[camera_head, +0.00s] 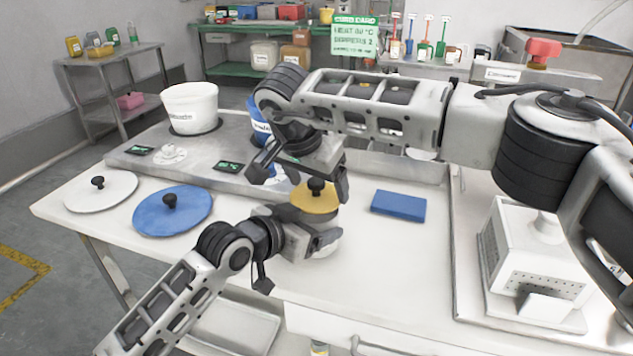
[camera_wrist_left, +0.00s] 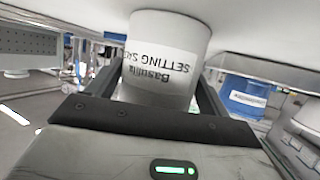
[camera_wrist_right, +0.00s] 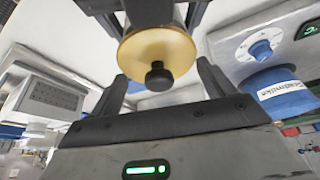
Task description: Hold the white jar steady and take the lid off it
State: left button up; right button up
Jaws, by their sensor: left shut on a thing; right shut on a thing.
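The white jar (camera_wrist_left: 163,48) with a printed label stands on the white table, upside down in the left wrist view. My left gripper (camera_head: 312,234) is shut around its sides; in the head view arm and fingers hide most of the jar. The yellow lid (camera_head: 311,203) with a black knob sits over the jar's mouth; I cannot tell whether there is a gap between them. My right gripper (camera_head: 302,183) reaches down from above and is shut on the lid, its fingers at opposite sides of the rim. The lid also shows in the right wrist view (camera_wrist_right: 140,51).
A white lid (camera_head: 100,191) and a blue lid (camera_head: 172,211) lie at the table's left. A blue block (camera_head: 398,206) lies to the right of the jar. A white bucket (camera_head: 190,107) and a blue container (camera_head: 262,128) stand behind. A white machine (camera_head: 530,262) stands at the right.

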aim_at(316, 180)
jog(key=shift+r, duration=2)
pick_arm(q)
jog(key=o, duration=1.3)
jog(key=shift+o, duration=0.2)
